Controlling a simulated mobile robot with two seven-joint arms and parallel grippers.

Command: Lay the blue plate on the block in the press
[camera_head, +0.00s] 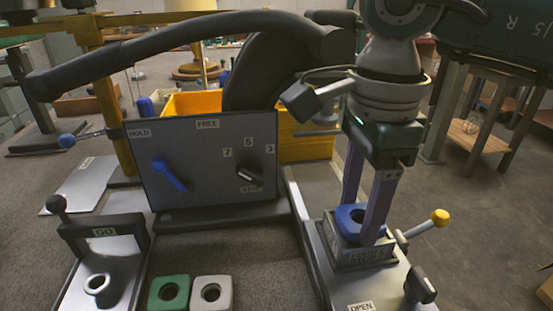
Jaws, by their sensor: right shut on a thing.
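The blue plate (345,213) is a square with rounded corners and a dark round hole. It is low over the grey block (345,237) in the press (372,263), roughly level. My right gripper (360,225) points down with its purple fingers on either side of the plate, shut on it. The near finger hides part of the plate, and I cannot tell whether the plate's underside touches the block. The press has a lever with a yellow knob (440,217) sticking out to the right. My left gripper is not in view.
A green plate (169,293) and a white plate (211,292) lie at the front. A grey panel (210,165) with a blue pointer and a black dial stands left of the press. A fixture marked GO (104,232) is at front left. A yellow bin (310,148) is behind.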

